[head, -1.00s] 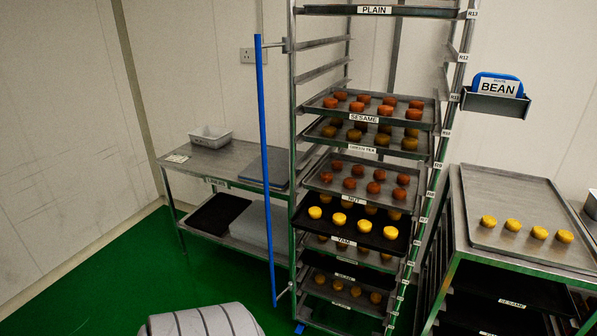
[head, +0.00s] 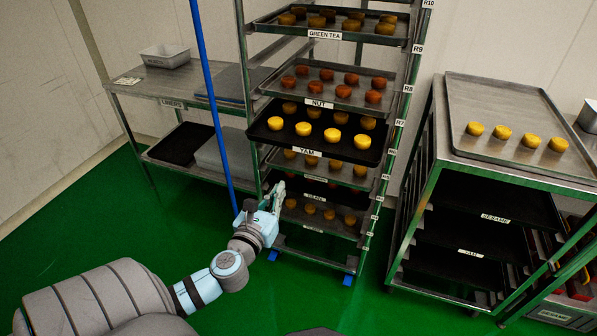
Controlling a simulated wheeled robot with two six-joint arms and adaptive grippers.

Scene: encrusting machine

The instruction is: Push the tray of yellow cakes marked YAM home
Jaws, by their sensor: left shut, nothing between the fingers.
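The tray marked YAM (head: 345,152) is a dark tray in the tall rack, at slot R7. Bright yellow cakes (head: 332,135) stand along its front, with duller ones behind. It juts out toward me, further than the NUT tray (head: 335,103) above it. My left gripper (head: 279,190) is shut and empty. It is in front of the rack's left side, below and left of the YAM tray and apart from it in the picture. My right gripper is out of view.
A blue upright bar (head: 209,90) runs along the rack's left side, close to my left arm. A steel table (head: 185,95) stands at left. A lower rack at right carries a tray with yellow cakes (head: 502,132). Green floor (head: 300,290) is clear in front.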

